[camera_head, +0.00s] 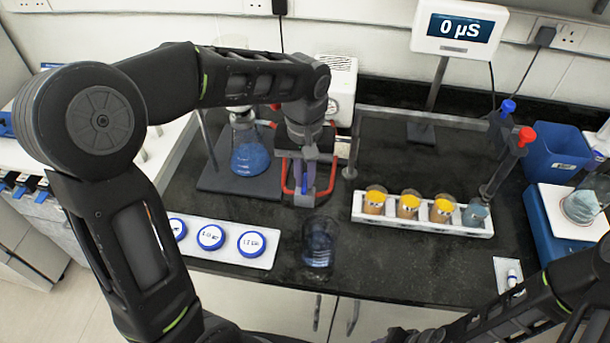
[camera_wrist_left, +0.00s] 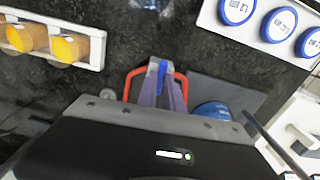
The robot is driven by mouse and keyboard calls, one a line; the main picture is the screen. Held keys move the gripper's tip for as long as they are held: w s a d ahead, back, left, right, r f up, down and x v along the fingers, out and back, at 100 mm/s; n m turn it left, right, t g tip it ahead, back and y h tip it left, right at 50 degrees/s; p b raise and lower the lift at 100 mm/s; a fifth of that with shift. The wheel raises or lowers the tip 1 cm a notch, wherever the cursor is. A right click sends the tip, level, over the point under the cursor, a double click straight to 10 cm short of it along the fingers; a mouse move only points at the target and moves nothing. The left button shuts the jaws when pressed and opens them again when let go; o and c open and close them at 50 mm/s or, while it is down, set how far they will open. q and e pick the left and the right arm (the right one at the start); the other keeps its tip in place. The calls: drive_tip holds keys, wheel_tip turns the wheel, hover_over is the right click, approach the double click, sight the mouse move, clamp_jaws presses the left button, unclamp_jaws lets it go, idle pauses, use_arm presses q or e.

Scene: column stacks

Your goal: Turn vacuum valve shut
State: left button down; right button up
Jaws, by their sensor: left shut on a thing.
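My left gripper (camera_head: 304,190) points down at the middle of the bench, right of a flask of blue liquid (camera_head: 250,158). In the left wrist view, its fingers (camera_wrist_left: 162,80) are shut on a narrow blue piece (camera_wrist_left: 162,70), which seems to be the valve handle. The fingers hide most of this piece, so I cannot tell how far it is turned. Red curved bars (camera_wrist_left: 181,84) stand on both sides of the fingers. My right gripper is out of view; only part of my right arm shows at the lower right.
A tray with blue-lidded jars (camera_head: 210,237) and a clear beaker (camera_head: 319,245) stand in front. A meter (camera_head: 459,30) stands behind.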

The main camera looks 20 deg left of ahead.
use_arm(q)
drive_tip(key=shift+m, duration=0.4)
drive_tip(key=c, duration=1.5)
unclamp_jaws()
